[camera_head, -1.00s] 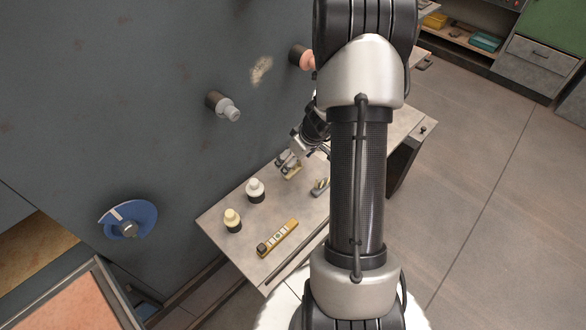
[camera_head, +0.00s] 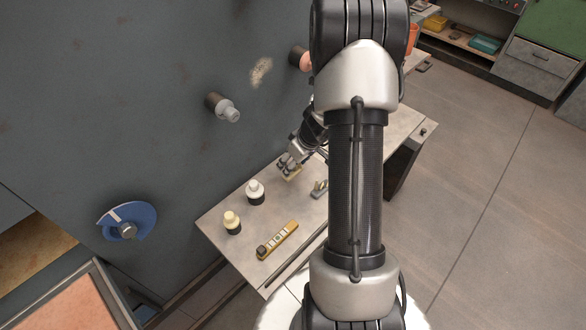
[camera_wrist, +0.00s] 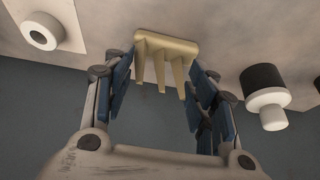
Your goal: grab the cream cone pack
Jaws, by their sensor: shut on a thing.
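The cream cone pack (camera_wrist: 166,44) is a pale yellow bar with several tapered cones, seen between my fingers in the wrist view. I cannot tell whether the pack touches the bench top. My arm hides some of the bench.
Two dark-based bottles, one white-topped (camera_head: 255,192) and one cream-topped (camera_head: 232,222), stand on the bench (camera_head: 222,208). A yellow-brown bar tool (camera_head: 278,239) lies near the front edge. A grey-green piece (camera_head: 319,188) lies beside my arm. A dark wall with knobs (camera_head: 228,112) rises behind.

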